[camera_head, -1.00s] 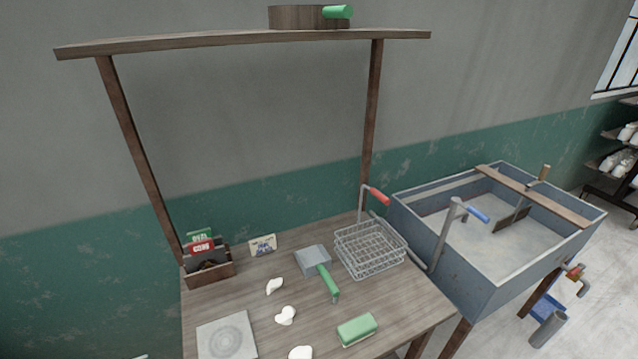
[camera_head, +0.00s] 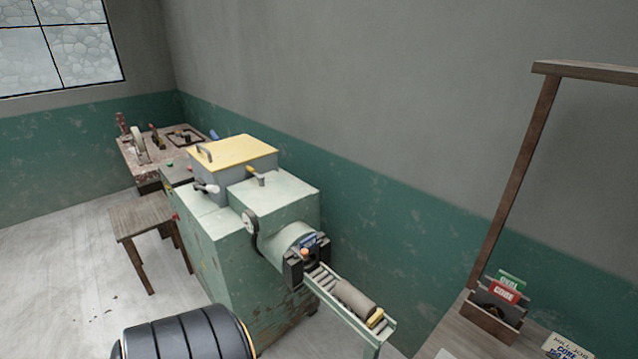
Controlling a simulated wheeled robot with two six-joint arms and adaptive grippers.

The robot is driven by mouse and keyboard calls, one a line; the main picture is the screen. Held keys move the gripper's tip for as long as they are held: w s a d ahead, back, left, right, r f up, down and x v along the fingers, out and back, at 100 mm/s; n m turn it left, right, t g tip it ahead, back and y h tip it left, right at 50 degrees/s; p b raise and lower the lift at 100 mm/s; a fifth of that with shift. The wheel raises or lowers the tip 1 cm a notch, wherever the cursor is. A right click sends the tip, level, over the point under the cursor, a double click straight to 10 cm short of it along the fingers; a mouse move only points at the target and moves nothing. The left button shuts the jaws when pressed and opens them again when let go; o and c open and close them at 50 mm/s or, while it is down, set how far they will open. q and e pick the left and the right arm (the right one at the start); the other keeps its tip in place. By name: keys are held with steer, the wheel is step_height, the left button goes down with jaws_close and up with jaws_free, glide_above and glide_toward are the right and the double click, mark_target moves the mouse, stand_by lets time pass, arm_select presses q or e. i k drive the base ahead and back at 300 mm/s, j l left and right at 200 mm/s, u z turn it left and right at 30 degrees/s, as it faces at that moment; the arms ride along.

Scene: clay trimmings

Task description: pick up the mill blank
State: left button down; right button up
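A grey-brown clay cylinder (camera_head: 355,299), which looks like the mill blank, lies on its side on a short roller track (camera_head: 335,293). The track slopes down from the outlet of a green machine (camera_head: 262,225). A small yellow piece (camera_head: 375,318) sits at the track's lower end, close to the cylinder. Neither of my grippers is in view, so their state does not show.
A worktable (camera_head: 460,328) with a card box (camera_head: 493,316) and a printed card (camera_head: 565,347) stands at the lower right. A wooden stool (camera_head: 142,217) and a bench with tools (camera_head: 125,150) stand left of the machine. Open floor (camera_head: 70,285) lies at left.

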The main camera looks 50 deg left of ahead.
mark_target(356, 300)
steer(key=u, duration=1.35)
